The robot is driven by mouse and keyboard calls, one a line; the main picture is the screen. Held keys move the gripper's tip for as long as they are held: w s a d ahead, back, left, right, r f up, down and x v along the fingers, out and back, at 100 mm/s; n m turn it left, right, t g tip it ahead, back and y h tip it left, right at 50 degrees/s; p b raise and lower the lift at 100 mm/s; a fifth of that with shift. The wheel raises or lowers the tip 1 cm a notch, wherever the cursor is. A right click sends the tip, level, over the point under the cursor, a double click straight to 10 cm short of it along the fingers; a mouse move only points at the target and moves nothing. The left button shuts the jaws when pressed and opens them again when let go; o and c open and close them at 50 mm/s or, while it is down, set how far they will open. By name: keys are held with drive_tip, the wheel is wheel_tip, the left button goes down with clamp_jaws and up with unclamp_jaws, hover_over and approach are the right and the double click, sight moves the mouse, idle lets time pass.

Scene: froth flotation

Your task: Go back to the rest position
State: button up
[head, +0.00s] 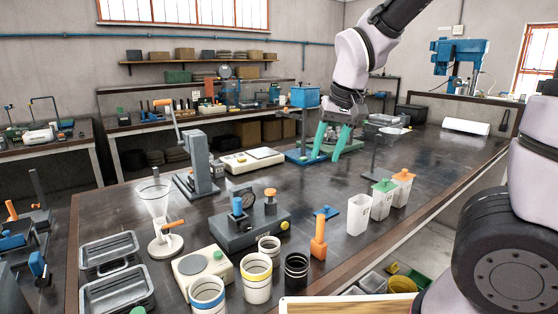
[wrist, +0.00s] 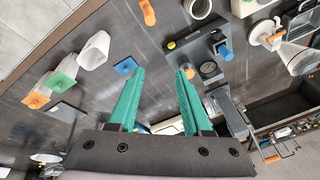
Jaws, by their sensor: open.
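My gripper (head: 337,140) has two green fingers and hangs above the far middle part of the dark bench (head: 335,268). Its fingers are apart with nothing between them. In the wrist view my gripper (wrist: 160,72) points down over the bench, and the fingers are clearly spread. No object touches the fingertips in that view.
A grey device with a gauge (head: 248,222), a white funnel stand (head: 160,215), several cups (head: 257,278) and an orange-handled tool (head: 318,238) stand nearer. White containers (head: 358,213) line the right edge. A blue device (head: 306,97) stands close behind my gripper.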

drive_tip(key=s+d+r+m+t, duration=0.4)
drive_tip(key=s+d+r, duration=0.5)
drive_tip(key=d+r, duration=0.3)
drive_tip(key=shift+d+m+t, duration=0.3)
drive_tip(key=shift+d, duration=0.45)
drive_tip(key=shift+r, duration=0.1)
